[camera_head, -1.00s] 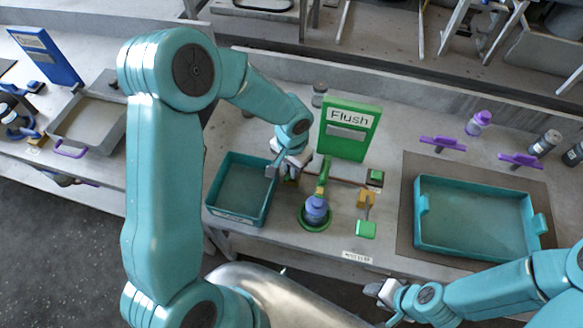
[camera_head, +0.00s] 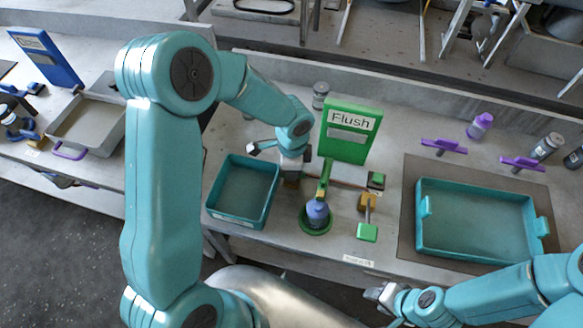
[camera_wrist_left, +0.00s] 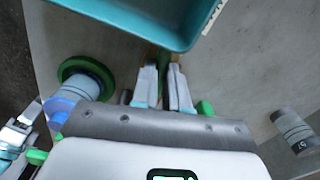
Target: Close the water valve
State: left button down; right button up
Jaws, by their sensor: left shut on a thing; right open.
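My left gripper (camera_head: 290,180) reaches down at the left end of the pipe fixture, between the teal tray and the green Flush board (camera_head: 348,134). In the left wrist view its fingers (camera_wrist_left: 163,88) are shut on a thin brownish valve handle (camera_wrist_left: 162,62), mostly hidden between them. The fixture has a green-topped yellow lever (camera_head: 322,190) over a blue bottle (camera_head: 317,212) in a green ring. Right of it is a yellow valve with a green handle (camera_head: 367,232). My right gripper (camera_head: 376,293) is open and empty, off the table's front edge.
The teal tray (camera_head: 216,214) stands close left of my left gripper. A larger teal tray (camera_head: 465,258) lies on a brown mat at right. A grey canister (camera_head: 320,95) stands behind the Flush board. Purple-handled fixtures (camera_head: 444,146) and several bottles are at the back right.

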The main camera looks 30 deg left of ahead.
pick_arm(q)
jog(key=shift+w+d+m, duration=0.1)
jog(key=shift+d+m, duration=0.05)
jog(key=shift+m, duration=1.35)
jog(key=c, duration=1.4)
grip_release()
jog(key=shift+d, duration=0.1)
jog(key=shift+a+r, duration=0.2)
jog(key=r, duration=1.6)
jog(key=shift+d, duration=0.2)
jog(key=shift+f, duration=0.1)
